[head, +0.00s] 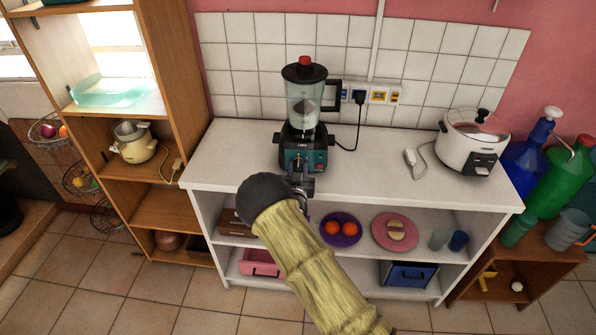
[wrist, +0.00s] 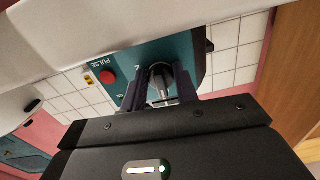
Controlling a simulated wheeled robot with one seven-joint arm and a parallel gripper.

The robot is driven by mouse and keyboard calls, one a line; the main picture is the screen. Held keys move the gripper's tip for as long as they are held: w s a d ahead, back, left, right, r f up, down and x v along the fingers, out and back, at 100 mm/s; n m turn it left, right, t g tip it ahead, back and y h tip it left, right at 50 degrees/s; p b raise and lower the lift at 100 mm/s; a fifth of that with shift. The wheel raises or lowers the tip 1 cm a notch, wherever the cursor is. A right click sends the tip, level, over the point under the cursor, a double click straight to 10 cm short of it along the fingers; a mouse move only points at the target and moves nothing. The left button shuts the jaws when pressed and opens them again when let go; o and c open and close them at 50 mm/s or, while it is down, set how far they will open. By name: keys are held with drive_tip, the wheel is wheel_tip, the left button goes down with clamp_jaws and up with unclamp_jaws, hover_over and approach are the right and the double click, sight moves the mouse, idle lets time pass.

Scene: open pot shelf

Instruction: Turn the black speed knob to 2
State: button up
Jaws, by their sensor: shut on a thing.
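The blender (head: 304,108) stands on the white counter, with a teal front panel (head: 312,160) on its black base. In the wrist view the teal panel (wrist: 192,52) appears tilted, with a red button (wrist: 108,76) marked PULSE. The black speed knob (wrist: 160,70) is on this panel, between my fingers. My gripper (wrist: 163,90) is shut on the knob; it also shows in the head view (head: 299,182), just in front of the blender's base. The knob's number marks and pointer cannot be read, as the fingers cover part of the dial.
A white rice cooker (head: 470,143) stands on the right of the counter (head: 385,178). The blender's black plug (head: 359,97) is in a wall socket. A plate with oranges (head: 341,241) and a pink plate (head: 382,232) are on the shelf below. A wooden shelf unit (head: 180,70) stands at left.

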drive_tip(key=m+b, duration=0.1)
drive_tip(key=b, duration=0.1)
drive_tip(key=m+b, duration=0.2)
drive_tip(key=shift+f, duration=0.3)
drive_tip(key=m+b, duration=0.3)
drive_tip(key=b, duration=0.2)
drive_tip(key=shift+a+m, duration=0.1)
drive_tip(key=shift+m, duration=0.3)
drive_tip(key=m+b, duration=0.6)
drive_tip(key=b, duration=0.3)
drive_tip(key=shift+a+b, duration=0.1)
drive_tip(key=shift+b, duration=0.3)
drive_tip(key=m+b, duration=0.2)
drive_tip(key=b, duration=0.1)
drive_tip(key=m+b, duration=0.2)
drive_tip(key=b, duration=0.1)
drive_tip(key=m+b, duration=0.2)
drive_tip(key=b, duration=0.1)
drive_tip(key=shift+r+m, duration=0.25)
drive_tip(key=shift+m, duration=0.05)
drive_tip(key=m+b, duration=0.2)
drive_tip(key=b, duration=0.1)
drive_tip(key=shift+r, duration=0.1)
drive_tip(key=shift+r+m+b, duration=0.2)
drive_tip(key=shift+m+b, duration=0.75)
drive_tip(key=shift+m, duration=0.05)
drive_tip(key=shift+r, duration=0.1)
